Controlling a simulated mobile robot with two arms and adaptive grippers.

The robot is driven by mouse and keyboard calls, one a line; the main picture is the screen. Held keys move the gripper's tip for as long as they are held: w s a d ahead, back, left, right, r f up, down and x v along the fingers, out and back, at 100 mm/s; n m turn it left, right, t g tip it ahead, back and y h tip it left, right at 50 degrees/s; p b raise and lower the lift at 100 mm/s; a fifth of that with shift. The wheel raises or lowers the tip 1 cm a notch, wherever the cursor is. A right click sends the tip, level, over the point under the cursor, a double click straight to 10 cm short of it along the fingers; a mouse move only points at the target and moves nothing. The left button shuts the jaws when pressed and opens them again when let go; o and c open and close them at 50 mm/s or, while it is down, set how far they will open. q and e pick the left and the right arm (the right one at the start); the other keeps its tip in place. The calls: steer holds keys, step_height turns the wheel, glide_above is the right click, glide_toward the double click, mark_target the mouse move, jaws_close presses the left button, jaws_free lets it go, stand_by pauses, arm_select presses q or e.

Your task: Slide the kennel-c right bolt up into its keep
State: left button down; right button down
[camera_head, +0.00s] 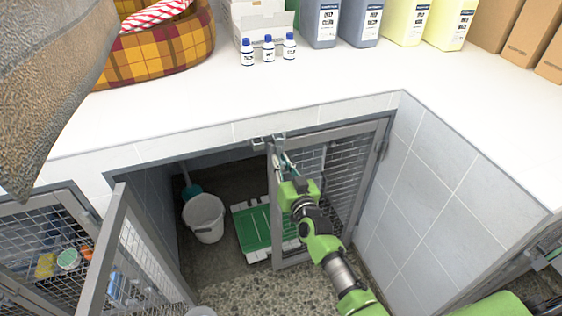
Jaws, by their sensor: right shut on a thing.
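The kennel with the open bay has a grey-framed mesh right door (345,178), which stands across the right part of the opening. Its bolt is at the top of the door's left upright, mostly hidden by my fingers. A small metal bracket (258,143), which looks like the keep, sits on the top frame just above. My right gripper (284,160) is shut on the bolt at this upright, close under the bracket. I cannot tell whether the bolt's tip is inside the keep. My left gripper is not in view.
A brown-grey cloth (45,85) hangs close at upper left. The white counter (200,115) carries a plaid pet bed (165,48), small bottles and jugs. The left mesh door (112,245) stands open.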

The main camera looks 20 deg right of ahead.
steer(key=shift+w+r, duration=0.1)
steer(key=shift+r, duration=0.2)
steer(key=c, duration=2)
jaws_free()
steer(key=shift+f, duration=0.1)
steer(key=shift+s+f, duration=0.1)
steer(key=shift+s, duration=0.5)
steer(key=s, duration=1.1)
steer(key=shift+d, duration=0.2)
